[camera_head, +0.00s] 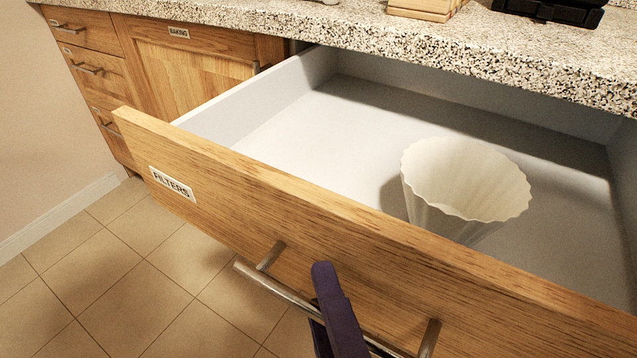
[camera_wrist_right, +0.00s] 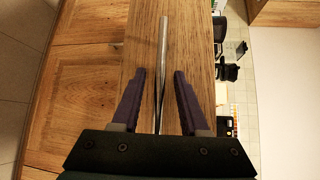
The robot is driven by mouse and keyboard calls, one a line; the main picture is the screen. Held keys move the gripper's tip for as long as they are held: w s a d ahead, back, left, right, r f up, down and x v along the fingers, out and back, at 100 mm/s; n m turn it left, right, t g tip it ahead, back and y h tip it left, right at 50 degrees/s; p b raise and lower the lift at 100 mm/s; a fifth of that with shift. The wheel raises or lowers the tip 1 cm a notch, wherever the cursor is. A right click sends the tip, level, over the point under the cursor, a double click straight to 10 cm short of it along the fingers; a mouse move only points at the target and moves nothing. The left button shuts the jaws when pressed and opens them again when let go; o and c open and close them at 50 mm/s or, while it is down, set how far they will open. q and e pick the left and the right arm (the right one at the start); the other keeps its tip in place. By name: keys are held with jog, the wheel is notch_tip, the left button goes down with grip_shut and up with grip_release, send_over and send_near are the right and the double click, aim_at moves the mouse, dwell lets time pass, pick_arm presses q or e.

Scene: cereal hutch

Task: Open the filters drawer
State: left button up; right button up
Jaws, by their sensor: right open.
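The filters drawer (camera_head: 230,207), with a wooden front and a white FILTERS label (camera_head: 172,184), stands pulled well out from the counter. Its grey inside shows, with a white fluted filter (camera_head: 467,180) standing in it. The metal bar handle (camera_head: 272,284) is on the drawer front; it also shows in the right wrist view (camera_wrist_right: 163,50). My right gripper (camera_head: 335,300) is at the handle. In the right wrist view its purple fingers (camera_wrist_right: 160,85) are open, one on each side of the bar, with gaps between. My left gripper is not in view.
A speckled stone counter (camera_head: 400,52) runs above the drawer, with a wooden block (camera_head: 425,8) and a black object (camera_head: 550,10) on it. A closed BAKING cupboard (camera_head: 190,68) and several closed drawers are at left. The tiled floor (camera_head: 110,270) is clear.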

jog(key=v, duration=1)
jog(key=shift+p, duration=0.4)
